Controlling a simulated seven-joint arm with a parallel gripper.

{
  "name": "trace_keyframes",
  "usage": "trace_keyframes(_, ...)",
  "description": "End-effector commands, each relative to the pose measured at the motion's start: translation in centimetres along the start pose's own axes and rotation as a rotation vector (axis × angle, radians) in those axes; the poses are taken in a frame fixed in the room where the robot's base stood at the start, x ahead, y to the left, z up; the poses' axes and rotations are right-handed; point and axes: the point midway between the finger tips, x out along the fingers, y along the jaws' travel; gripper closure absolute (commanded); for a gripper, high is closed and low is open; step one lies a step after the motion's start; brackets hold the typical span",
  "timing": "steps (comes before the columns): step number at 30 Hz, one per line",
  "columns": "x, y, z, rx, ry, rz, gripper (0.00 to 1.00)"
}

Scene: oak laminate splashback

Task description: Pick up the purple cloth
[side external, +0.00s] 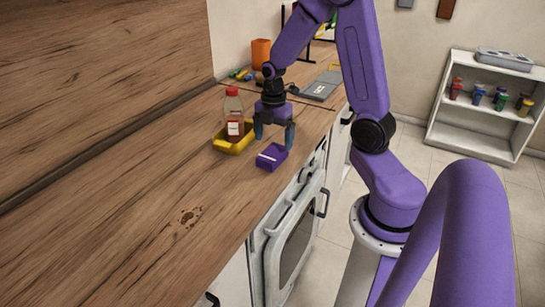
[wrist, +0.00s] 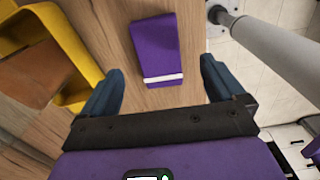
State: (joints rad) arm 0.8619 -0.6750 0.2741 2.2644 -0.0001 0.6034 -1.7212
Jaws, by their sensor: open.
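The purple cloth (side external: 271,157) is a small folded block with a white stripe, lying on the wooden counter close to its front edge. In the wrist view the cloth (wrist: 156,45) lies between and beyond my fingertips, its striped end nearest to me. My gripper (side external: 274,136) is open above the counter, just behind the cloth in the side view, pointing down. In the wrist view my gripper (wrist: 158,85) shows two blue-grey fingers spread wider than the cloth, with nothing between them held.
A yellow tray (side external: 220,147) with a red-capped bottle (side external: 234,115) in it stands just left of my gripper. An oven handle (side external: 323,203) projects below the counter's front edge. An orange cup (side external: 261,53) stands farther back. The near counter is mostly clear.

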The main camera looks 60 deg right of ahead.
Motion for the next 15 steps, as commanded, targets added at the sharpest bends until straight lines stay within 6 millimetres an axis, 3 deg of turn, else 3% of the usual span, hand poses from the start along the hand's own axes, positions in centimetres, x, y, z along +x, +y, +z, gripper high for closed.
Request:
trace_keyframes(5,0.9,0.0,-0.1,0.0,0.0,-0.003,0.04)
trace_keyframes(15,4.8,0.1,-0.3,0.001,0.0,-0.003,0.04)
